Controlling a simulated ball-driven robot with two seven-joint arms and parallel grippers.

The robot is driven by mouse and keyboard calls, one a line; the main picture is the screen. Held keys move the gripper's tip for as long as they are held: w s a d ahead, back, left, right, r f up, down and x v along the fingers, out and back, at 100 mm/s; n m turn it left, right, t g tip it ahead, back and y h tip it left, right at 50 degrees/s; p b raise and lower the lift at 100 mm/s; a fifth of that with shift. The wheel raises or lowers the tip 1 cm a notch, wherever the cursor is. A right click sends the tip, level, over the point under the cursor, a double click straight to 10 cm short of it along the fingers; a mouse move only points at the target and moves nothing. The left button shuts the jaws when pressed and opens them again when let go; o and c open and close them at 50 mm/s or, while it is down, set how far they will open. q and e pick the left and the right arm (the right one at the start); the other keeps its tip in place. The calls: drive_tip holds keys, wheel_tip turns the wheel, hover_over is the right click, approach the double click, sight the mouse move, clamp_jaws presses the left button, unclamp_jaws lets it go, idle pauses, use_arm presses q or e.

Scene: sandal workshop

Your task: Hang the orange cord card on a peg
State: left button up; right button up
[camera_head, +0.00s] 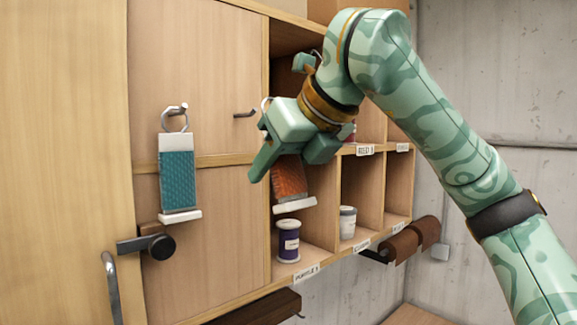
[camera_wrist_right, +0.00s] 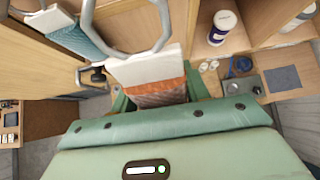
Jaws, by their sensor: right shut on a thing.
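The orange cord card (camera_head: 289,181) hangs upright below my right gripper (camera_head: 291,156), in front of the cubby shelf. It has a white bottom edge. My right gripper is shut on its upper part. In the right wrist view the orange card (camera_wrist_right: 156,93) shows its white top strip and a large metal ring. A teal cord card (camera_head: 177,178) hangs by its ring from a peg (camera_head: 178,109) on the wooden panel. A bare peg (camera_head: 244,114) sticks out to its right, left of my gripper. The orange card is apart from it. My left gripper is not in view.
The cubby shelf (camera_head: 327,254) holds a purple spool (camera_head: 288,243) and a white-lidded jar (camera_head: 347,223). A black latch (camera_head: 160,246) and a metal handle (camera_head: 111,287) stick out at lower left. Brown rolls (camera_head: 402,245) hang at lower right. The panel around the bare peg is clear.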

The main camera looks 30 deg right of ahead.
drive_tip(key=w+f, duration=0.1)
drive_tip(key=w, duration=0.6)
drive_tip(key=shift+a, duration=0.45)
drive_tip(key=shift+f, duration=0.15)
idle(0.5)
drive_tip(key=o, duration=1.1)
drive_tip(key=shift+s, duration=0.1)
drive_tip(key=v, duration=1.6)
drive_tip(key=shift+b, duration=0.3)
